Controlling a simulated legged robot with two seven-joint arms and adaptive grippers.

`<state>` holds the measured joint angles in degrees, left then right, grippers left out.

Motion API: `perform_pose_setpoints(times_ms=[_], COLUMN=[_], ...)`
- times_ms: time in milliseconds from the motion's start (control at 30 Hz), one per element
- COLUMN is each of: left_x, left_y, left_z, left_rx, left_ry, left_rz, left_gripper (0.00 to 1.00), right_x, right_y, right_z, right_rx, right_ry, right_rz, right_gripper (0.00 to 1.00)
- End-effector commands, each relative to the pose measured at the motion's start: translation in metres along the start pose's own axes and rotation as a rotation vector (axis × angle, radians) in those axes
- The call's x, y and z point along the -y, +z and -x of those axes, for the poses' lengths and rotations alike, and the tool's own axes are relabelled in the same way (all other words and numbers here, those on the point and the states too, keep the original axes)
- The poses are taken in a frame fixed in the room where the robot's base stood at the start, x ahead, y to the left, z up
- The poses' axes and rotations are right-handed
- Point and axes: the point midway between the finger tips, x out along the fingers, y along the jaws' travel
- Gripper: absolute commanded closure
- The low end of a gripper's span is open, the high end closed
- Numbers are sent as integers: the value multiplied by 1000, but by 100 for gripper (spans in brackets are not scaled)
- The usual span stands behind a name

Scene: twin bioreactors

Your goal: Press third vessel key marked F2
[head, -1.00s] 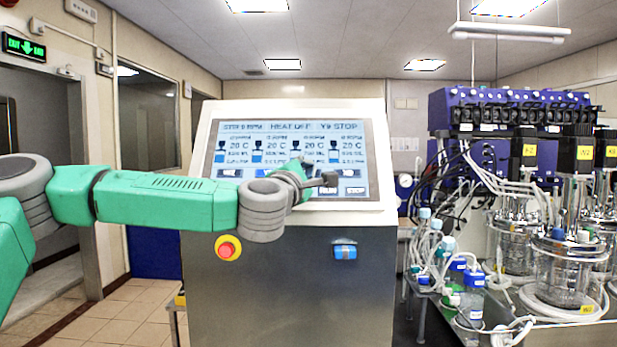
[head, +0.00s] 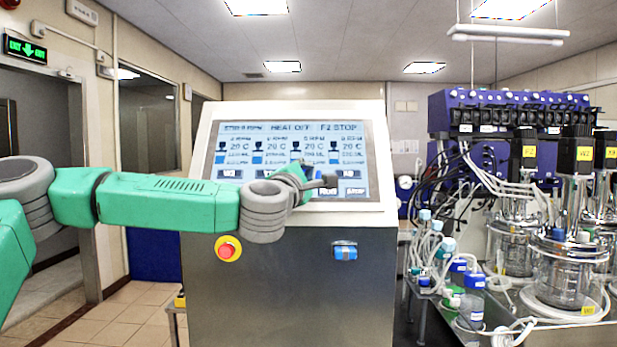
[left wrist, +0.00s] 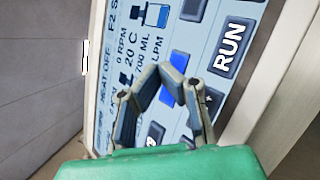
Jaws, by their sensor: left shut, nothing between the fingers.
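The touch screen (head: 240,140) is on a tilted console, with a row of dark vessel keys low on it. The header reads "F2 STOP". My left gripper (head: 328,183) is shut and empty in front of the screen's lower right part, covering the third key's area. In the left wrist view the shut fingertips (left wrist: 172,84) are over the screen. A bright blue patch (left wrist: 179,68) shows beside them, with dark keys to either side; its label is hidden. Whether the tips touch the glass cannot be told. My right gripper is out of view.
The RUN key (left wrist: 230,45) is close to the fingers. A red emergency button (head: 228,248) and a blue switch (head: 345,252) are on the console front. Glass vessels (head: 566,270) and tubing stand on a bench to the right.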

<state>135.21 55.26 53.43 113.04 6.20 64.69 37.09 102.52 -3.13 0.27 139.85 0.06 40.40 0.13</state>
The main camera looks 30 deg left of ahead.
Motion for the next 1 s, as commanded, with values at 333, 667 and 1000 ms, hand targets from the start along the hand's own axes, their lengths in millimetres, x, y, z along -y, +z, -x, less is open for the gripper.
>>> perform_pose_setpoints(times_ms=[333,667,1000], left_x=[-3,-9,-13], left_y=[2,8,12], left_z=[3,12,17], left_rx=[-1,-1,0], left_ry=[0,0,1], left_rz=[1,1,1], left_gripper=[100,100,100], right_x=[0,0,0], right_y=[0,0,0], right_z=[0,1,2], right_rx=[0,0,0], right_ry=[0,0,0], right_rz=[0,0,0], right_gripper=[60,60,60])
